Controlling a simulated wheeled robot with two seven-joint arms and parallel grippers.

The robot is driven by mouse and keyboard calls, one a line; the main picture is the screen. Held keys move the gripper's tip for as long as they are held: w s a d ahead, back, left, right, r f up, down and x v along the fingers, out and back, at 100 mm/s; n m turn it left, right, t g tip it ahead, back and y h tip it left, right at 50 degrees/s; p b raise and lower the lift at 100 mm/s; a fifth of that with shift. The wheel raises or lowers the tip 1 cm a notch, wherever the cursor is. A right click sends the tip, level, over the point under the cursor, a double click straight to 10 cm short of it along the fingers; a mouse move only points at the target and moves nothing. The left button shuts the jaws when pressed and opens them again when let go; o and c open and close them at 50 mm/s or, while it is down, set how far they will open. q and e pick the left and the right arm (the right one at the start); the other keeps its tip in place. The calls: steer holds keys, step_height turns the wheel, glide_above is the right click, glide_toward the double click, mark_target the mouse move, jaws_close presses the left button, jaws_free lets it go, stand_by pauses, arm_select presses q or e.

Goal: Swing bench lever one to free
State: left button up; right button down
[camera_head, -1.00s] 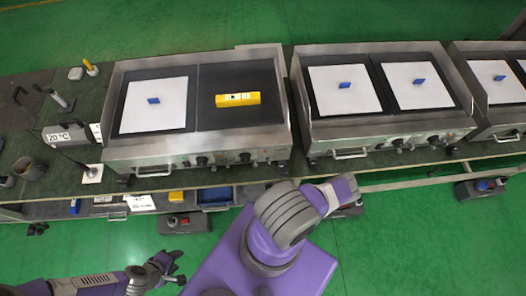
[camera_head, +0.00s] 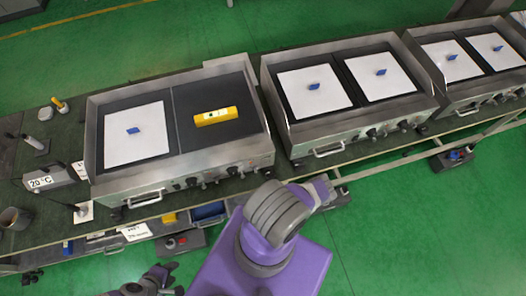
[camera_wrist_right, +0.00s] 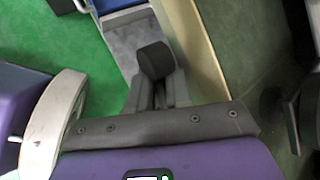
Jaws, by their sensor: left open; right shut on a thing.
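My left gripper (camera_head: 150,284) is at the bottom left of the head view, open and empty, apart from the bench. My right arm reaches toward the bench front in the head view, where its gripper is hidden. In the right wrist view my right gripper (camera_wrist_right: 160,97) is shut on a dark block-like grip (camera_wrist_right: 156,60), close to the bench's pale front edge (camera_wrist_right: 198,45). I take this grip to be a lever handle; which lever it is I cannot tell. Its lower part is hidden by the fingers.
A griddle (camera_head: 188,185) with a yellow block (camera_head: 216,116) and a white sheet (camera_head: 137,150) stands on the bench. Two more griddles stand to its right. A small rod on a white base (camera_head: 83,212) and a mug (camera_head: 14,218) are at left. Green floor lies open in front.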

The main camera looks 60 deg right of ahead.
steer(key=c, duration=1.2)
jaws_free()
steer(key=p+v, duration=0.3)
steer(key=v, duration=0.4)
steer(key=shift+s+r, duration=0.2)
